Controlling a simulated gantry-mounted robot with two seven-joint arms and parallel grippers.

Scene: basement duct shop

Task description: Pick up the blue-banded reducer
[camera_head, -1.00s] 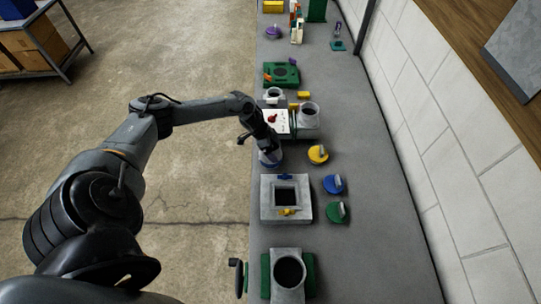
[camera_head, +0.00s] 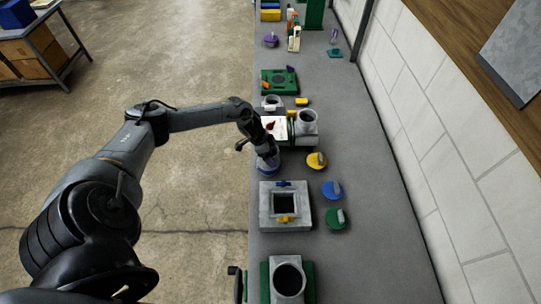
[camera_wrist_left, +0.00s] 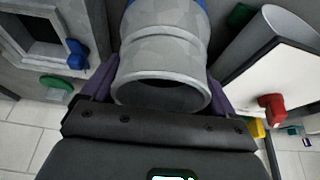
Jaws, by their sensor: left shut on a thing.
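The blue-banded reducer (camera_head: 267,167) is a grey metal duct piece with a blue band, on the near-left part of the bench beyond the square duct fitting. In the left wrist view the reducer (camera_wrist_left: 165,62) fills the middle, its open round mouth facing the camera and its blue band at the top edge. My left gripper (camera_head: 267,156) is shut on it, with a purple finger on each side of the grey body in the wrist view (camera_wrist_left: 160,92). I cannot tell whether its base touches the bench. My right gripper is not in view.
A square duct fitting (camera_head: 264,208) with blue and yellow clamps stands just nearer. Yellow (camera_head: 316,160), blue (camera_head: 332,190) and green (camera_head: 336,218) round pieces lie to the right. A white panel (camera_head: 281,128) and grey round duct (camera_head: 307,122) stand just beyond.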

